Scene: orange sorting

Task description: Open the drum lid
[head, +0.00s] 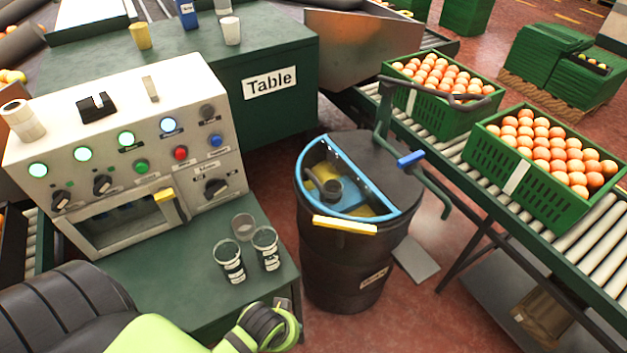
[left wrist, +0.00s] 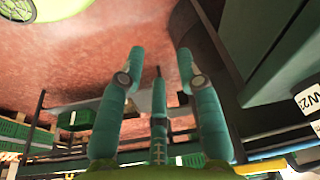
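The dark drum (head: 345,265) stands on the floor in the middle of the head view. Its lid (head: 318,151) is a half-round, blue-rimmed panel lying flat on the drum's top, with a yellow handle (head: 345,225) at the front edge. Blue and yellow shapes show inside the rim. My left arm comes in at the bottom left of the head view, and its fingers are not visible there. In the left wrist view, my left gripper (left wrist: 160,60) has its dark green fingers spread apart with nothing between them. My right gripper is in neither view.
A control machine (head: 130,160) and several cups (head: 229,258) on a green bench stand left of the drum.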

